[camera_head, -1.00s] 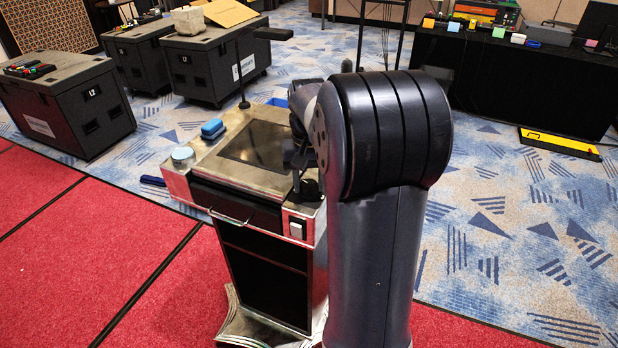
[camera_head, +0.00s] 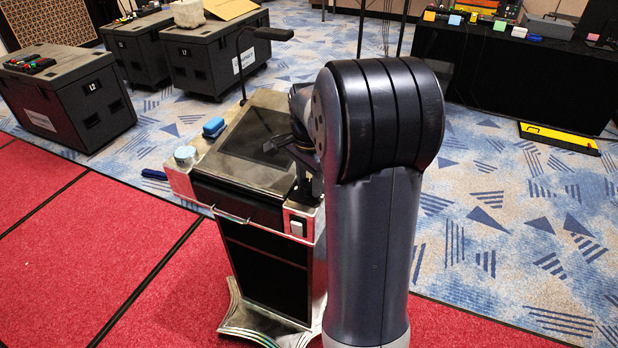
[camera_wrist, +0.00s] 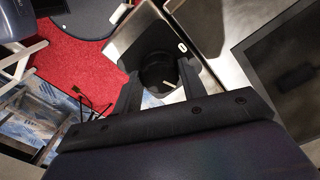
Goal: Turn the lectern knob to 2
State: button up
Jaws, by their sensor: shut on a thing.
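The lectern (camera_head: 181,184) stands ahead of me, with a metal top and an open dark cabinet front. Its black round knob (camera_wrist: 157,70) is on the metal corner panel, with a pale pointer line on its face. My gripper (camera_wrist: 158,82) is shut on the knob, one finger on each side. A small white mark (camera_wrist: 182,47) is on the panel beside the knob; I cannot read it surely. In the head view my gripper (camera_head: 306,190) is at the lectern's front right corner, partly hidden by my arm, and the knob's setting is not legible there.
Black cases (camera_head: 66,97) stand at the back left. A black-draped table (camera_head: 500,80) is at the back right.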

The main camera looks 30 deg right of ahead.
aim_at(309, 183)
jog(key=m, duration=0.4)
jog(key=shift+m+p, duration=0.3)
jog(key=m, duration=0.4)
jog(key=shift+m, duration=0.4)
jog(key=o, duration=1)
jog(key=shift+c, duration=0.2)
notch_tip(309, 183, up, 11)
jog(key=shift+f, duration=0.15)
